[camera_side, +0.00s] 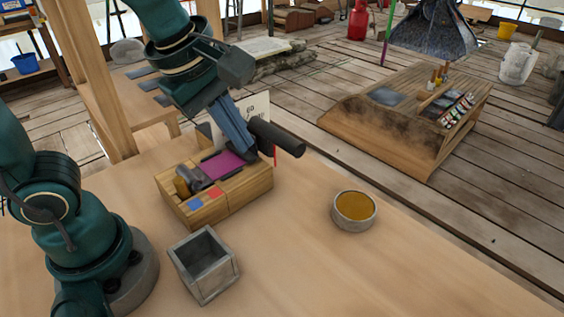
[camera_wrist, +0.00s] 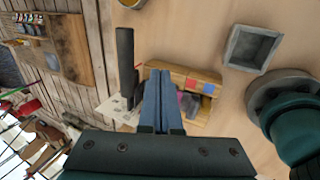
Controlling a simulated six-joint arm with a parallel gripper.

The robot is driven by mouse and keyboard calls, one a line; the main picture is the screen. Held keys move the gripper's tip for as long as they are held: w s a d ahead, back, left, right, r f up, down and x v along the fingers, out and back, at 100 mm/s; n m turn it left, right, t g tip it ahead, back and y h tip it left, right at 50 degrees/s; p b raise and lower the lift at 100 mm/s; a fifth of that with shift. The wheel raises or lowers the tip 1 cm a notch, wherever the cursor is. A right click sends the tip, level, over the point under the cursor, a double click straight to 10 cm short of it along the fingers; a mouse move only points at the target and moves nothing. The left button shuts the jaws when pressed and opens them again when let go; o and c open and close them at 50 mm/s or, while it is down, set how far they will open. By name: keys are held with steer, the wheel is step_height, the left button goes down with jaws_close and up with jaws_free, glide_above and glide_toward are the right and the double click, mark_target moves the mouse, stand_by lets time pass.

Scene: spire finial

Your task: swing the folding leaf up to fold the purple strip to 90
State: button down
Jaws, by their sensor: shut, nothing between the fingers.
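The purple strip (camera_side: 222,165) lies on top of a wooden block (camera_side: 235,195) in the side view. In the wrist view a little of the strip (camera_wrist: 182,98) shows beside my fingers. A thick black cylinder (camera_side: 277,138), perhaps the leaf's handle, stands out at the block's far right; it also shows in the wrist view (camera_wrist: 125,55). The folding leaf itself is hard to make out behind my fingers. My gripper (camera_side: 248,155) is shut and empty, its blue fingers pointing down between strip and cylinder. I cannot tell whether they touch either.
Red and blue squares (camera_side: 205,198) mark the block's front top, beside a brownish metal piece (camera_side: 187,181). A card with markings (camera_side: 252,110) stands behind. The table's right side is clear.

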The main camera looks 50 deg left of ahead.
steer(key=w+r+v, duration=0.1)
steer(key=w+v, duration=0.1)
steer(key=v, duration=0.7)
steer(key=s+a+f+m, duration=0.1)
steer(key=s+f+m, duration=0.1)
steer(key=f+m, duration=0.3)
steer(key=s+a+f+m+t, duration=0.1)
steer(key=f+m, duration=0.5)
steer(key=m, duration=0.7)
steer(key=shift+s+a+f, duration=0.2)
steer(key=shift+s+a, duration=0.25)
steer(key=shift+s, duration=0.75)
